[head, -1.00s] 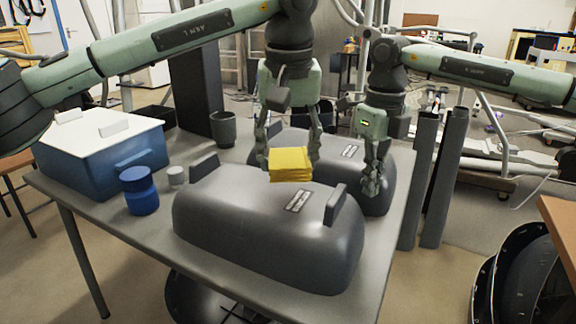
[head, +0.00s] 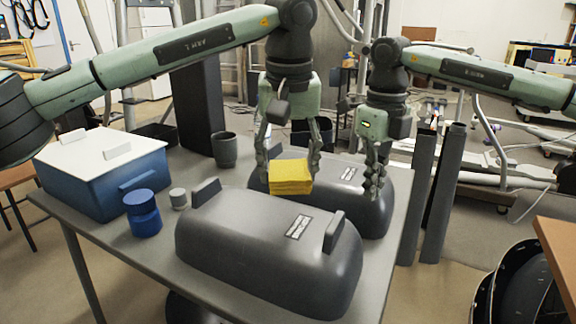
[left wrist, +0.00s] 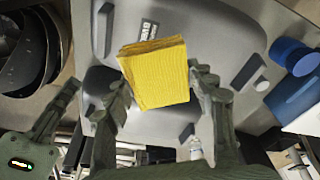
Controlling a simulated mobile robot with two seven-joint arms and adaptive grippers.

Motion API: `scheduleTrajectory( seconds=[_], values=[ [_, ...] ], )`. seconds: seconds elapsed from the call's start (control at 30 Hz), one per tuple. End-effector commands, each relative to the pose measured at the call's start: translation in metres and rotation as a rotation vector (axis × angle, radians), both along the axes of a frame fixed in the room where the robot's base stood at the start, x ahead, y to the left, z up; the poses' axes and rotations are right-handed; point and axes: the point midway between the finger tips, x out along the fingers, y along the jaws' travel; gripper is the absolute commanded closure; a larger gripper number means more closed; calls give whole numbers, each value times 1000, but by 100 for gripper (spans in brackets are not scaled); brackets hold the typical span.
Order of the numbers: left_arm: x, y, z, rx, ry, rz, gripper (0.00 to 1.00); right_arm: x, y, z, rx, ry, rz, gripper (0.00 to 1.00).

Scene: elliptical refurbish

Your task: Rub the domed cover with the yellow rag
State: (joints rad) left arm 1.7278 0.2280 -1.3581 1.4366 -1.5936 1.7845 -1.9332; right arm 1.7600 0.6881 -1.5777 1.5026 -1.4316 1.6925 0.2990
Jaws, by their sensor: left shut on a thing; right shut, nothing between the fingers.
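A dark grey domed cover (head: 262,250) with a label and two upright end tabs lies near the front of the table. A second similar cover (head: 372,212) lies behind it. My left gripper (head: 290,168) is shut on the folded yellow rag (head: 290,179), which overlaps the gap between the covers in the head view. The rag (left wrist: 158,75) also shows between the fingers in the left wrist view, with the near cover (left wrist: 205,40) beyond it. I cannot tell whether the rag touches a cover. My right gripper (head: 376,192) is shut and empty, over the far cover's right end.
A blue bin with a white lid (head: 95,175), a blue jar (head: 142,213), a small grey cap (head: 178,198) and a dark cup (head: 224,150) stand on the table's left side. Dark upright tubes (head: 440,195) stand right of the table.

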Motion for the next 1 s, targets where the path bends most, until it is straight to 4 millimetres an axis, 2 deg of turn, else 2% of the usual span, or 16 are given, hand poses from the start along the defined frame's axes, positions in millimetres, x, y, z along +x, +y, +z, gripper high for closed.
scheduleTrajectory(
  seconds=[0.1, 0.4, 0.53, 0.67, 1.0],
  values=[
    [0, 0, 7, 0, 0, 0, 69, 0, 0, 9, 0, 1, 0, 100],
    [0, 0, 6, 0, 0, 0, 69, 0, 0, 9, 0, 1, 0, 100],
    [0, 0, 6, 0, 0, 0, 69, 0, 0, 17, 0, -1, 0, 100],
    [0, 0, 6, 0, 0, 0, 69, 1, 0, 39, 1, -3, 0, 100],
    [0, 0, 6, 0, 0, 0, 69, 0, 0, 108, 0, -2, 0, 100]
  ],
)
